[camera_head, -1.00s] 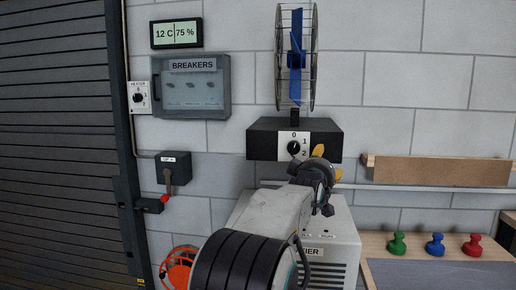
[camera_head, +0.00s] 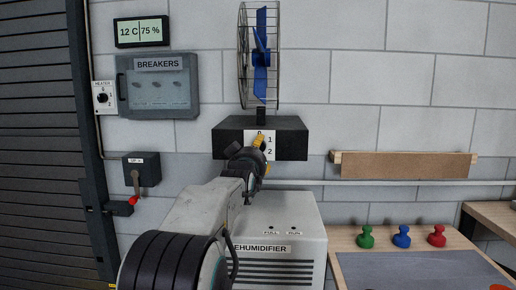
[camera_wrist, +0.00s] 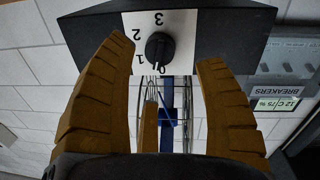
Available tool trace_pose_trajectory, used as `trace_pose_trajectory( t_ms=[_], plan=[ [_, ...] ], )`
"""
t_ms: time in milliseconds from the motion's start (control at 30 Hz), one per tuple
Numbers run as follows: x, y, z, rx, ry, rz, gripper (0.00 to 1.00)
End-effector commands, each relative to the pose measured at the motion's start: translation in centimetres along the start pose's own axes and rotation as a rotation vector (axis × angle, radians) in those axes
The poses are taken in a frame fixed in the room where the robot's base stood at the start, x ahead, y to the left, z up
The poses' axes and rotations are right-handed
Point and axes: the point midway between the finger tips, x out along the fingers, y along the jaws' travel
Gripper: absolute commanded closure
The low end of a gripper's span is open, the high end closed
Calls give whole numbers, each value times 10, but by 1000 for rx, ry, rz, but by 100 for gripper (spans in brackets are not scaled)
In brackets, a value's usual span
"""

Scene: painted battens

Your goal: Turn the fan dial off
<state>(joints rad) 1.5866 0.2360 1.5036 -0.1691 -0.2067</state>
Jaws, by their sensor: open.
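The fan's dial (camera_wrist: 160,47) is a round black knob on a white plate marked 0, 1, 2 and 3, on the black fan base (camera_head: 292,143). The wrist view shows it upside down, with a pale mark on the knob close to the 0. My gripper (camera_head: 262,150) is in front of the dial and hides the knob in the head view. The blue fan (camera_head: 262,55) stands above in a wire cage.
A dehumidifier (camera_head: 285,232) stands below the fan base, under my arm. The breaker box (camera_head: 158,100), heater dial (camera_head: 103,98) and red-handled lever switch (camera_head: 141,170) are on the left.

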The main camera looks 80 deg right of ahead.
Motion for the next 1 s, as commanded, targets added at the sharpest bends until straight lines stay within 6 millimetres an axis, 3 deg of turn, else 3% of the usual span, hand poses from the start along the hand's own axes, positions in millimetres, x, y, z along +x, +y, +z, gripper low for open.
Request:
trace_pose_trajectory(
  t_ms=[500,1000],
  plan=[
    [56,0,-1,1,-1,-1,36],
    [67,0,0,0,0,0,36]
  ],
)
